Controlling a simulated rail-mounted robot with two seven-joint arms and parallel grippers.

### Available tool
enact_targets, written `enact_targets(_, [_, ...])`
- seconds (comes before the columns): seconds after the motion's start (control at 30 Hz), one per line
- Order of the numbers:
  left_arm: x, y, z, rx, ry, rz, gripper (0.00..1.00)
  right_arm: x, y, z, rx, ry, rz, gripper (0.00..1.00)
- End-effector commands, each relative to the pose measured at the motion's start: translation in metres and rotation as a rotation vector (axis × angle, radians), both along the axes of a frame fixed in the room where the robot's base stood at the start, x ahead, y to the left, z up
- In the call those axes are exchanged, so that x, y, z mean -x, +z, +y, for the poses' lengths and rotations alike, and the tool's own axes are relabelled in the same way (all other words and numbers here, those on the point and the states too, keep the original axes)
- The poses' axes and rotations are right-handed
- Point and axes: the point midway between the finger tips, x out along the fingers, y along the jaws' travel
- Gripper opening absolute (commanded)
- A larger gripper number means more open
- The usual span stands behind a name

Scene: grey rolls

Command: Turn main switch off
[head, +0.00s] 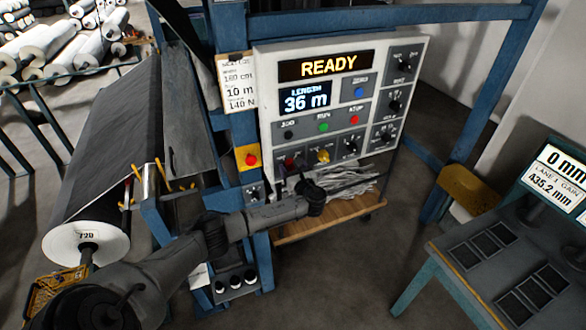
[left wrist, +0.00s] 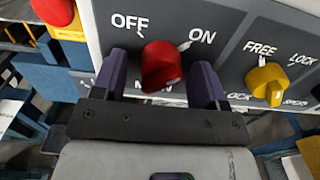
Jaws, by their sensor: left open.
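The main switch is a red rotary knob (left wrist: 162,66) on the grey panel, between the printed words OFF on the left and ON on the right. Which word it points at is hard to tell. In the head view, the dark red knob (head: 291,161) sits at the panel's lower left, partly hidden by my gripper. My left gripper (left wrist: 160,84) is open, with one purple finger on each side of the knob. Whether the fingers touch it is unclear. In the head view my left gripper (head: 291,183) is at the panel's lower edge. My right gripper is not shown.
A yellow FREE/LOCK knob (left wrist: 268,82) is just right of the red one. A red button on a yellow box (head: 249,159) is to the left. The display (head: 327,65) reads READY. A blue frame post (head: 232,110) stands beside the panel.

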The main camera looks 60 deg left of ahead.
Motion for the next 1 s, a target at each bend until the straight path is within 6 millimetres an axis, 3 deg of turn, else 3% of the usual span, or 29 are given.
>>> enact_targets(0.07, [0.0000,0.0002,-0.0001,0.000,0.000,0.000,0.61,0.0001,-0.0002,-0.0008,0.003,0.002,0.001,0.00])
enact_targets(0.5, [0.0000,0.0002,-0.0003,0.000,0.000,0.000,0.19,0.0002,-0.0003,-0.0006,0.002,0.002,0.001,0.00])
enact_targets(0.77, [0.0000,0.0001,-0.0004,0.004,0.001,-0.029,0.17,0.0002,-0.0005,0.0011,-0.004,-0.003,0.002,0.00])
enact_targets(1.0, [-0.0003,-0.0001,-0.0004,0.026,0.002,-0.168,0.17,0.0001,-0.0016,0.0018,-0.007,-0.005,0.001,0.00])
